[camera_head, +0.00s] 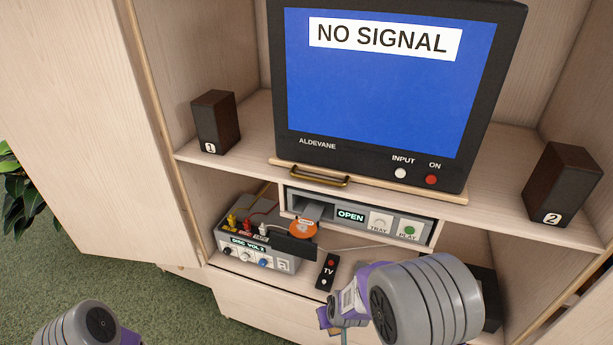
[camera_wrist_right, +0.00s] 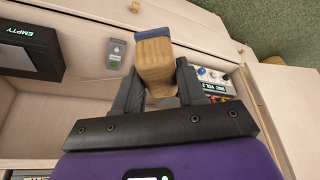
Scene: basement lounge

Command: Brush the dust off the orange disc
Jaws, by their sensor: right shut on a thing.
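The orange disc (camera_head: 303,229) lies on the dark tray (camera_head: 291,248) that sticks out of the grey player (camera_head: 375,223). A pale patch shows on the disc, but I cannot tell whether it is dust. My right gripper (camera_head: 332,320) is in front of the shelf, below and right of the disc and apart from it. In the right wrist view the right gripper (camera_wrist_right: 160,88) is shut on a wooden brush-like block (camera_wrist_right: 154,58) with a blue end. The disc is not discernible there. Of my left arm only the wrist shows at the lower left; its fingers are out of frame.
A box with knobs and cables (camera_head: 255,257) stands left of the tray. A TV remote (camera_head: 327,271) lies close right. A black box (camera_head: 488,300) is partly behind my right arm. The television (camera_head: 385,90) and two speakers (camera_head: 213,122) (camera_head: 563,185) stand above.

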